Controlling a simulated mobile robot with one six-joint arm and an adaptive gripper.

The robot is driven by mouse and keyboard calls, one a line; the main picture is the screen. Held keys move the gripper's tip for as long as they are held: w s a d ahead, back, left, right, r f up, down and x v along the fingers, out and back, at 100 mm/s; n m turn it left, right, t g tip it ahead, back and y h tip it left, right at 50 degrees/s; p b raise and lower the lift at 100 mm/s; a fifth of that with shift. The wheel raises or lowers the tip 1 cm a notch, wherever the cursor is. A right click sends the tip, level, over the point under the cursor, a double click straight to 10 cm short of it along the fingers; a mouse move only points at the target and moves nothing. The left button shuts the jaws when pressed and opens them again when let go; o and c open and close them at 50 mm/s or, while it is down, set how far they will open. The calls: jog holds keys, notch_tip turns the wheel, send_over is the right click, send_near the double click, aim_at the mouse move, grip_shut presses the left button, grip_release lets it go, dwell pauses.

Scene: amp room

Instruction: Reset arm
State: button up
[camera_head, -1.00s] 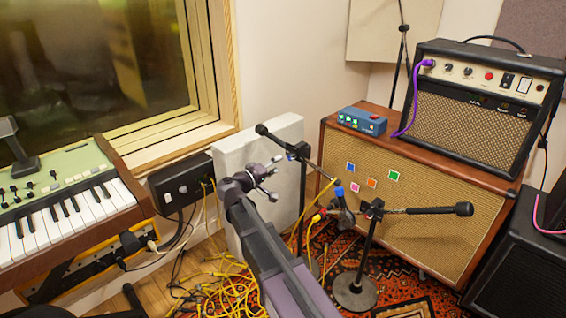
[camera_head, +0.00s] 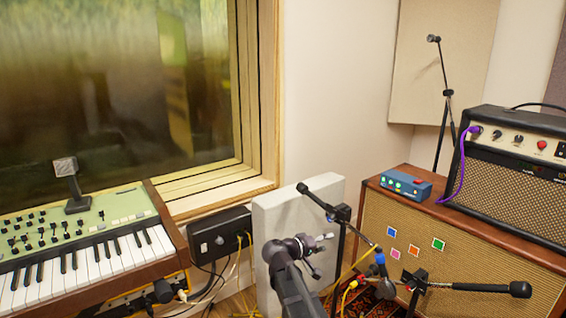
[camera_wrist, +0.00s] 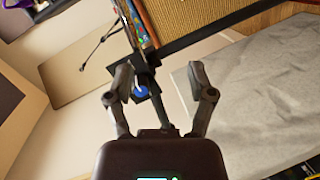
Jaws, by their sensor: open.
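My gripper (camera_head: 321,252) is at the end of my dark arm, low in the middle of the head view, in front of a pale grey panel (camera_head: 282,222). Its two fingers are apart in the wrist view (camera_wrist: 158,82), with nothing held between them. A microphone stand part with a blue connector (camera_wrist: 141,91) shows beyond the fingers in the wrist view. How far it is from them I cannot tell.
A boom microphone stand (camera_head: 342,213) and a second microphone (camera_head: 490,288) stand close right of my arm. Behind are a large speaker cabinet (camera_head: 480,232) with a blue pedal (camera_head: 405,184) and an amplifier (camera_head: 515,190). A keyboard (camera_head: 85,262) and black box (camera_head: 220,232) are left.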

jog(key=s+d+f+m+g+y, duration=0.2)
jog(key=s+d+f+g+y, duration=0.35)
jog(key=s+f, duration=0.5)
jog(key=s+a+f+g+y, duration=0.1)
jog(key=s+f+y, duration=0.1)
jog(key=s+y, duration=0.3)
jog(key=s+a+f+g+y, duration=0.2)
jog(key=s+y, duration=0.1)
jog(key=s, duration=0.3)
notch_tip(320, 180, up, 38)
jog(key=p, duration=3.8)
jog(key=shift+d+r, duration=0.15)
jog(key=shift+r, duration=0.1)
jog(key=shift+t, duration=0.25)
